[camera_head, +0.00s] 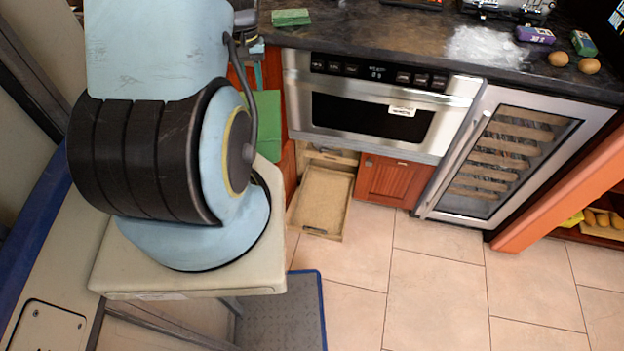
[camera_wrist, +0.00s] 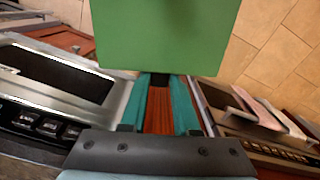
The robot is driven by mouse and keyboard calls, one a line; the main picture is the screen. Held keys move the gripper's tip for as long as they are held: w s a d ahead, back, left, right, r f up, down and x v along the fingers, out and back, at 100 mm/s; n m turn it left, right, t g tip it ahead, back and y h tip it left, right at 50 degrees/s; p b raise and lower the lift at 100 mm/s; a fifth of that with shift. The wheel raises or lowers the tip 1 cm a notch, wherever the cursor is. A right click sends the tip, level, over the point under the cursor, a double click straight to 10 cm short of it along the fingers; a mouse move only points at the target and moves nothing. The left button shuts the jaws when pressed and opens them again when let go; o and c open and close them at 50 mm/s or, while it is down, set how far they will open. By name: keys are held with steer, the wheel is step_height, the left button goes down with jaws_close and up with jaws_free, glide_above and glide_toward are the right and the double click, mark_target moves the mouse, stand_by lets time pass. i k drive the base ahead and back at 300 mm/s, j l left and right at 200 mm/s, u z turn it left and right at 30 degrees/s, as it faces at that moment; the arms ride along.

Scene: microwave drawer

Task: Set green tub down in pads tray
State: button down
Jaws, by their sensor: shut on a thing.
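The green tub (camera_wrist: 166,38) fills the top middle of the wrist view, at the tips of my gripper (camera_wrist: 171,84). My gripper's teal fingers are shut on it. I cannot tell for sure which thing is the pads tray. A pale wooden open drawer or tray (camera_head: 322,200) stands out low beneath the microwave, bare where I see it. The tub is up and left of it, apart from it in the picture.
The steel microwave (camera_head: 372,95) is closed, with a glass-front cooler (camera_head: 500,150) to its right. The dark counter (camera_head: 400,30) holds a green block (camera_head: 290,17), a purple packet (camera_head: 535,35) and two brown round items. The tiled floor (camera_head: 440,270) is clear.

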mark_target(321, 209)
steer(key=l+u, duration=0.1)
steer(key=u, duration=0.7)
steer(key=k+u, duration=0.15)
steer(key=u, duration=0.3)
steer(key=k+l, duration=0.4)
steer(key=k, duration=0.15)
steer(key=u, duration=0.05)
